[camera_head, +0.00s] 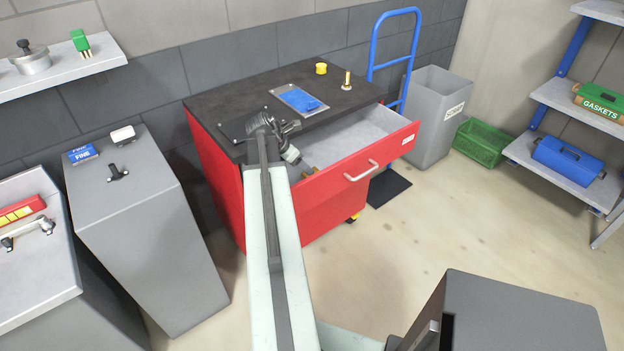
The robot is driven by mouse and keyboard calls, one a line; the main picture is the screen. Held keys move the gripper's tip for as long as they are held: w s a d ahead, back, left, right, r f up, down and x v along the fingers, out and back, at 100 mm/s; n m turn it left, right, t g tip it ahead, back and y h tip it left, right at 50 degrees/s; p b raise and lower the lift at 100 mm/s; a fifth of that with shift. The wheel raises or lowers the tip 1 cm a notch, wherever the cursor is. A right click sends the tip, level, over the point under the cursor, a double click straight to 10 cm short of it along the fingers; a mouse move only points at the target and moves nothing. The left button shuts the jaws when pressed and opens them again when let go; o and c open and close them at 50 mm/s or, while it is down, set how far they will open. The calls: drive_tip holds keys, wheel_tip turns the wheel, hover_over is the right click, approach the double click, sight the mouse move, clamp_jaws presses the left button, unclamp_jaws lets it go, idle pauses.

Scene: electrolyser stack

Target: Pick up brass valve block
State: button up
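My gripper (293,157) reaches down over the left part of the drawer, just up and left of the brass piece. I cannot tell whether they touch. The fingers are too small and too covered by my arm to show whether they are open or shut.
The red cabinet's dark top (340,95) holds a tray with a blue cloth (300,99), a yellow cylinder (321,68) and a small brass fitting (347,80). A blue hand truck (412,50) and grey bin (436,115) stand behind.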

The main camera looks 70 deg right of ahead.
drive_tip(key=b+x, duration=0.1)
drive_tip(key=x, duration=0.1)
drive_tip(key=shift+f+b, duration=0.3)
drive_tip(key=shift+b, duration=0.05)
drive_tip(key=shift+s+d+r, duration=0.1)
drive_tip(key=b+x, duration=0.4)
drive_tip(key=x, duration=0.1)
drive_tip(key=shift+s, duration=0.35)
drive_tip(key=shift+r, duration=0.1)
clamp_jaws()
